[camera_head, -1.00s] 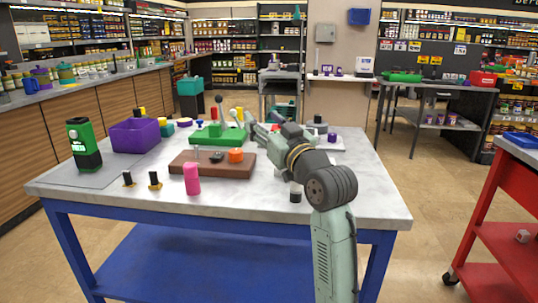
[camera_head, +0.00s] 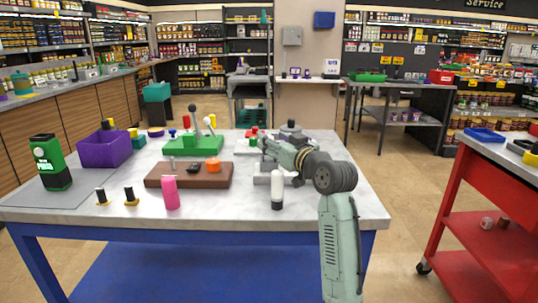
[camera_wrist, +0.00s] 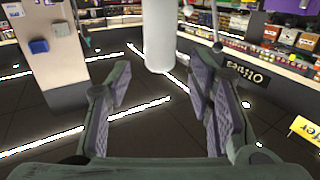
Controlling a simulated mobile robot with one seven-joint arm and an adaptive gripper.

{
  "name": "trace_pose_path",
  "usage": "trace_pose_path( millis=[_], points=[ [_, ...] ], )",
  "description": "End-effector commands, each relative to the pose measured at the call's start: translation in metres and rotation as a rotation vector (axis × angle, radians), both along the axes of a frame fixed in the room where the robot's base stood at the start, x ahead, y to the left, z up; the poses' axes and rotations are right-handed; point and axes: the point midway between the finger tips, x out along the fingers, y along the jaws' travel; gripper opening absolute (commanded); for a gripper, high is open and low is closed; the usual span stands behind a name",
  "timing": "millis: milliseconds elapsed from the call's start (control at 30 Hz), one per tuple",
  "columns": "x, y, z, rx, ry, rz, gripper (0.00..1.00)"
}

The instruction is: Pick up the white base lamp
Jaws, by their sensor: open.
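The lamp (camera_head: 277,188) stands upright near the front edge of the marble-topped table, with a white upper body and a dark lower part. My gripper (camera_head: 268,145) shows up and left of my wrist in the head view, its fingers small and hard to make out there. In the wrist view my gripper (camera_wrist: 165,90) is open, with nothing held between the fingers. A plain white cylinder, apparently the lamp (camera_wrist: 159,35), shows ahead, roughly in line with the finger gap. Its depth from the fingertips is hard to judge. The wrist picture is upside down.
On the table (camera_head: 235,222) are a pink cylinder (camera_head: 171,192), a brown block (camera_head: 190,177), a green fixture (camera_head: 192,145), a purple bin (camera_head: 104,149) and a green-black device (camera_head: 50,162). A grey-white block (camera_head: 264,172) is close behind the lamp. A red cart (camera_head: 468,215) is to the right.

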Motion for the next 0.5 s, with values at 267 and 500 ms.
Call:
trace_pose_path(
  millis=[267,500],
  points=[
    [0.026,0.014,-0.001,0.0,0.001,0.0,0.48],
    [0.027,0.015,-0.002,0.0,0.0,0.0,0.46]
  ],
)
